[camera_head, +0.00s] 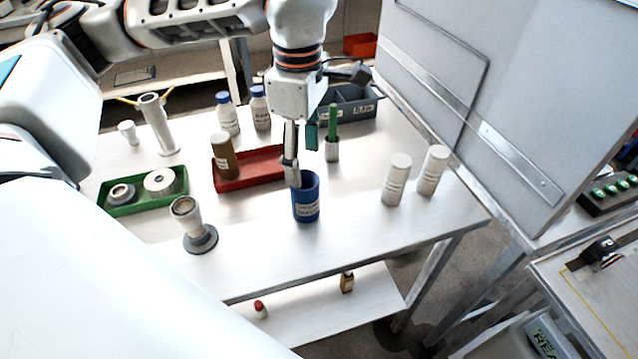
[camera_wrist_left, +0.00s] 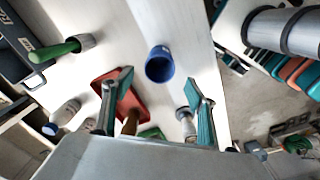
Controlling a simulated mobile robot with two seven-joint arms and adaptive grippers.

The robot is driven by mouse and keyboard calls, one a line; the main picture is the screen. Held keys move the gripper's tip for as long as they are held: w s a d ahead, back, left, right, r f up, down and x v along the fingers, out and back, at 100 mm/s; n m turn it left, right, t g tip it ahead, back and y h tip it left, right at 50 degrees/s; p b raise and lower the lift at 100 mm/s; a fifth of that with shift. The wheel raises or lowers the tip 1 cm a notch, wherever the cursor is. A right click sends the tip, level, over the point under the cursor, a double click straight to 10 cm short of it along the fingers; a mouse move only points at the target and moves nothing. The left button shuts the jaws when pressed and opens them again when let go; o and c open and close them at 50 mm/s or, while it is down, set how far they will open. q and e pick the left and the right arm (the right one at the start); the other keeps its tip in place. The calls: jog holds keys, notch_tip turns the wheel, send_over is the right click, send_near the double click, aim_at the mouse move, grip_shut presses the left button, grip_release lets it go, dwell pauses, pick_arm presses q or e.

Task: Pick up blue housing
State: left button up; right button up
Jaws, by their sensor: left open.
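The blue housing (camera_head: 306,201) is an upright, open-topped blue cylinder with a pale label, standing on the white table near its front edge. My left gripper (camera_head: 297,165) is just above and behind it in the head view. In the left wrist view, the blue housing (camera_wrist_left: 159,66) lies beyond the two fingertips, in the gap between them. The left gripper (camera_wrist_left: 161,86) is open with teal-padded fingers spread wide and nothing between them. I cannot tell how far above the housing the fingers are. My right gripper is in neither view.
A red tray (camera_head: 262,166) with a brown bottle sits behind left. A green tray (camera_head: 145,200) with round parts is further left. A grey pedestal part (camera_head: 188,222) stands front left. A green-handled tool (camera_head: 333,135) stands behind. Two white cylinders (camera_head: 397,180) stand right.

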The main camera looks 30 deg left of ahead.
aim_at(304, 184)
pick_arm(q)
notch_tip(304, 184, down, 8)
jog(key=shift+a+r, duration=0.15)
dwell(0.3)
grip_shut()
